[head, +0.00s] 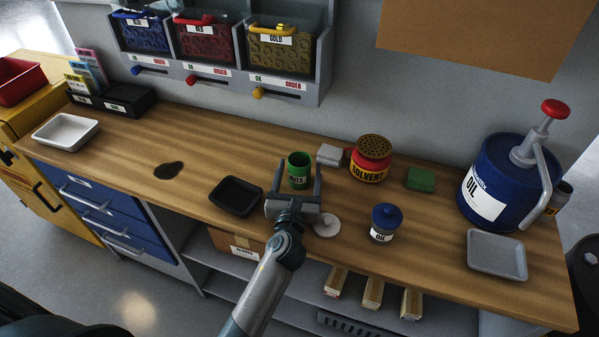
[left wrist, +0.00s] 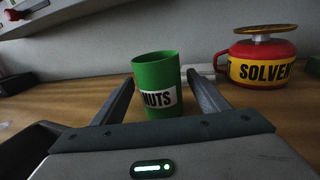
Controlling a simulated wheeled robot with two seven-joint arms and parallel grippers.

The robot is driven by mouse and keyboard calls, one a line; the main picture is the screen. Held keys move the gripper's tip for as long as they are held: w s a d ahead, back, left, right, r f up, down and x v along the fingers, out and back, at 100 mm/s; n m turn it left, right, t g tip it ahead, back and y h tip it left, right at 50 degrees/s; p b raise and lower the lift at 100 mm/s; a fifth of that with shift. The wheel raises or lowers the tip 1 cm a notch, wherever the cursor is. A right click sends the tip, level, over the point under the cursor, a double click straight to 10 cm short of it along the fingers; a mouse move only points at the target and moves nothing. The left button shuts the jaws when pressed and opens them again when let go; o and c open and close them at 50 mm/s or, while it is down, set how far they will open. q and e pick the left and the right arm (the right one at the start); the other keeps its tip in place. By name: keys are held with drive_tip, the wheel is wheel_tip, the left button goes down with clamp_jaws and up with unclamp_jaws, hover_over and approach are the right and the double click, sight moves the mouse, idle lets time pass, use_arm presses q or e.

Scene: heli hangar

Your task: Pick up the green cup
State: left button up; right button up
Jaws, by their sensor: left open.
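The green cup (head: 299,166) stands upright on the wooden workbench (head: 200,150), near its middle. It has a white label reading NUTS. My left gripper (head: 297,182) is open, with its two fingers on either side of the cup's near part in the head view. In the left wrist view the green cup (left wrist: 157,84) shows ahead, between the tips of the open gripper fingers (left wrist: 160,88). The fingers do not appear to press on it. The lower part of the cup is partly hidden by the gripper. My right gripper is not in view.
A black tray (head: 236,195) lies just left of the gripper. A round white lid (head: 326,225) and blue-capped oil jar (head: 384,222) are at right. A red solvent can (head: 371,158) and grey block (head: 330,154) stand behind right. Bench left of the black tray is mostly clear, with a dark stain (head: 169,170).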

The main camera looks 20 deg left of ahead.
sight(299, 159)
use_arm(q)
drive_tip(key=c, duration=1.3)
drive_tip(key=shift+o, duration=0.2)
drive_tip(key=shift+r, duration=0.2)
drive_tip(key=shift+r, duration=0.3)
wheel_tip(299, 159, up, 3)
drive_tip(key=shift+r+p, duration=0.2)
drive_tip(key=shift+p, duration=0.3)
drive_tip(key=s+d+r, duration=0.2)
drive_tip(key=d+r, duration=0.1)
drive_tip(key=d, duration=0.2)
drive_tip(key=s+d+r+b, duration=0.1)
drive_tip(key=s+d+r, duration=0.2)
drive_tip(key=d, duration=0.2)
drive_tip(key=shift+s+d+r, duration=0.2)
drive_tip(key=shift+s+r, duration=0.05)
drive_tip(key=shift+r, duration=0.1)
